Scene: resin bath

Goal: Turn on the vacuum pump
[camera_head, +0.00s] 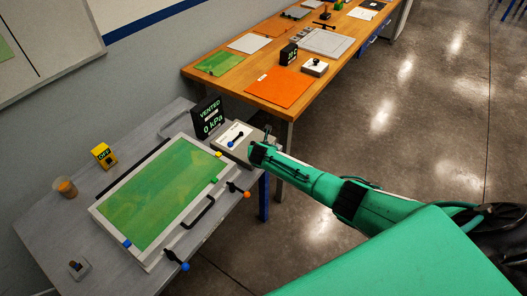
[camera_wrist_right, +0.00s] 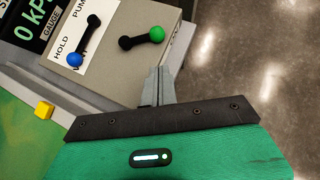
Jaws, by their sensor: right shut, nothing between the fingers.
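A beige control box (camera_head: 232,139) stands at the right end of the grey bench and also shows in the wrist view (camera_wrist_right: 115,62). On its white label, with HOLD and PUMP readable, is a black lever with a blue knob (camera_wrist_right: 75,60). Beside it is a black lever with a green knob (camera_wrist_right: 157,34). My right gripper (camera_wrist_right: 157,75) is shut and empty, its fingertips over the box's edge just below the green knob. I cannot tell whether they touch the box. In the head view my right gripper (camera_head: 257,151) hides the box's right side. My left gripper is not in view.
A black gauge (camera_head: 208,116) reads VENTED, 0 kPa. A yellow box (camera_head: 103,155) shows OFF. A framed green panel (camera_head: 160,195) with coloured knobs and a black handle fills the grey bench (camera_head: 60,225). A wooden bench (camera_head: 240,88) stands behind; floor is clear at right.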

